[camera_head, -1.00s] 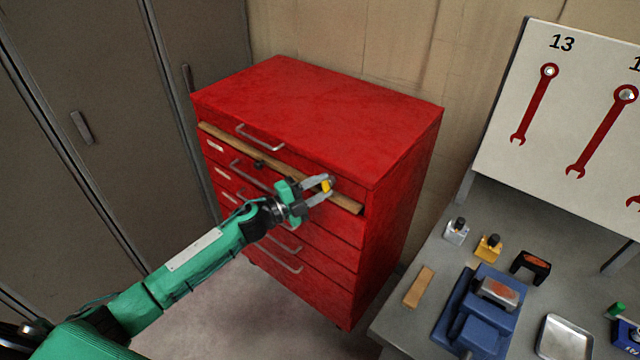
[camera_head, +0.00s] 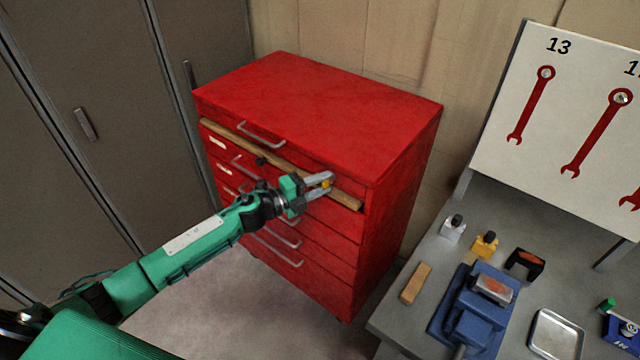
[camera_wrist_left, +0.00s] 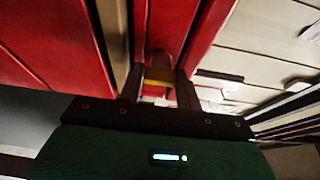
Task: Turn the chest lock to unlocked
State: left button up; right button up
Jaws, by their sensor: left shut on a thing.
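The red chest (camera_head: 320,115) stands against the wall, with drawers and grey handles on its front. A small yellow lock (camera_head: 326,184) is at the right end of its front, near the wooden strip. My left gripper (camera_head: 322,187) is at the lock, its two fingers shut on it. In the left wrist view the yellow lock (camera_wrist_left: 159,75) shows between the fingers, against the red chest front (camera_wrist_left: 170,25). The fingers hide part of the lock, so I cannot tell its setting. My right gripper is not in view.
Grey lockers (camera_head: 80,70) stand at left. A workbench at right holds a blue vise (camera_head: 470,310), a wooden block (camera_head: 416,283) and a metal tray (camera_head: 557,335).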

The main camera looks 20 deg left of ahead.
pick_arm(q)
jog(key=shift+f, duration=0.1)
jog(key=o, duration=1)
jog(key=shift+b+v, duration=2.15)
jog(key=shift+v, duration=4.8)
jog(key=shift+w, duration=0.1)
